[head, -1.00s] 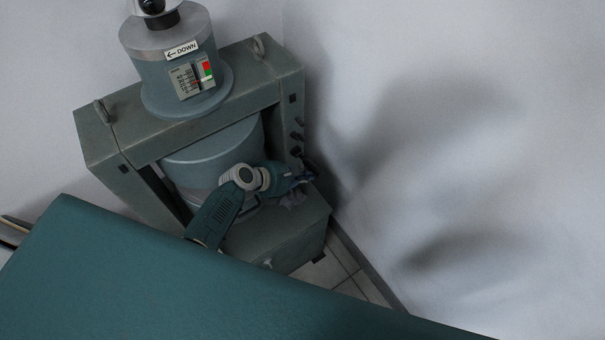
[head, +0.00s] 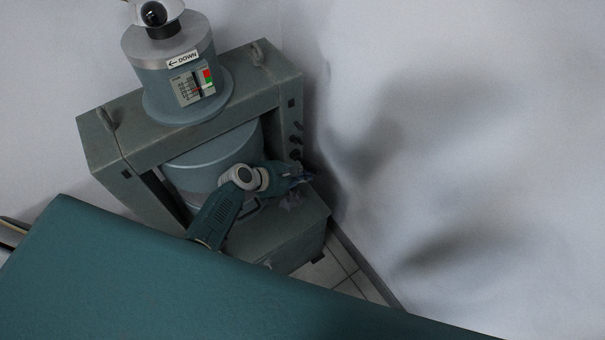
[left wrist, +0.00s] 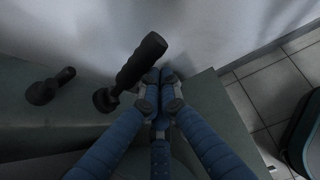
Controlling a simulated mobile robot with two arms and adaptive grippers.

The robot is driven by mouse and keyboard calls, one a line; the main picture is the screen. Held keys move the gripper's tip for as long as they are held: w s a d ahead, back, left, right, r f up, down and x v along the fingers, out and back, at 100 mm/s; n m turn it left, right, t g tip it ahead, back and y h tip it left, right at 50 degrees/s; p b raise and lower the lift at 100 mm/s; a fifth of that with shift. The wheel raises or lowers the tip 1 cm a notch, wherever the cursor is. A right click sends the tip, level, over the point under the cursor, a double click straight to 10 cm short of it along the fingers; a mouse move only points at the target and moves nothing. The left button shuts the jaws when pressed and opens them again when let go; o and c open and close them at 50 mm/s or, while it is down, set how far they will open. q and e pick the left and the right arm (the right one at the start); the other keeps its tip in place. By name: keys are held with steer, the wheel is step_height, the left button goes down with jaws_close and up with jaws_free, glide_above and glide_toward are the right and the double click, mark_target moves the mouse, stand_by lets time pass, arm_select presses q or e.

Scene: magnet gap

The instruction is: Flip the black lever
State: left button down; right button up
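In the left wrist view a black lever (left wrist: 140,62) with a ribbed handle rises at a slant from a round pivot on a grey-green surface. My left gripper (left wrist: 163,76) has its blue fingers drawn together at the tips, just right of the lever. Nothing shows between the tips; whether they touch the handle I cannot tell. In the head view my left gripper (head: 303,177) is beside the machine's right side, below several small black levers (head: 296,139). Which of these is the one in the wrist view is unclear. My right gripper is in neither view.
A second, shorter black knob (left wrist: 50,86) lies left of the lever. A white wall (head: 450,150) stands close to the right. Tiled floor (head: 335,270) shows below.

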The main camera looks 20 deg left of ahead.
arm_select(q)
step_height(320, 180, up, 10)
steer(key=shift+f, duration=0.2)
stand_by(0.5)
